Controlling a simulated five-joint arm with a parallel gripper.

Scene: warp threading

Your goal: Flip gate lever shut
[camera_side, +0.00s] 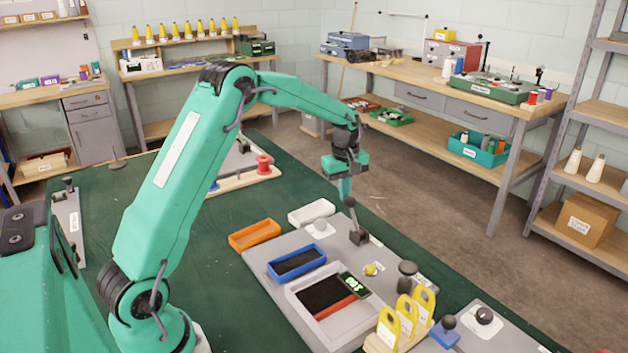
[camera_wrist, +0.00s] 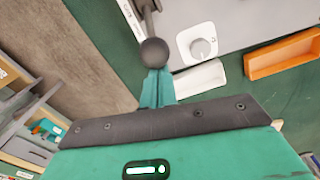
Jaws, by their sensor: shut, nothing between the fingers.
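The gate lever (camera_side: 354,220) is a dark rod with a round ball knob, rising from a dark block on the grey panel (camera_side: 400,262). It leans slightly left in the side view. My green gripper (camera_side: 346,196) points down with its fingertips right at the knob. In the wrist view, the knob (camera_wrist: 153,52) sits just beyond my shut fingertips (camera_wrist: 157,74) and covers part of them. I cannot tell whether they touch. Nothing is held between the fingers.
A white dial (camera_side: 320,228) is left of the lever. White (camera_side: 311,211), orange (camera_side: 254,234) and blue (camera_side: 297,263) trays are nearby.

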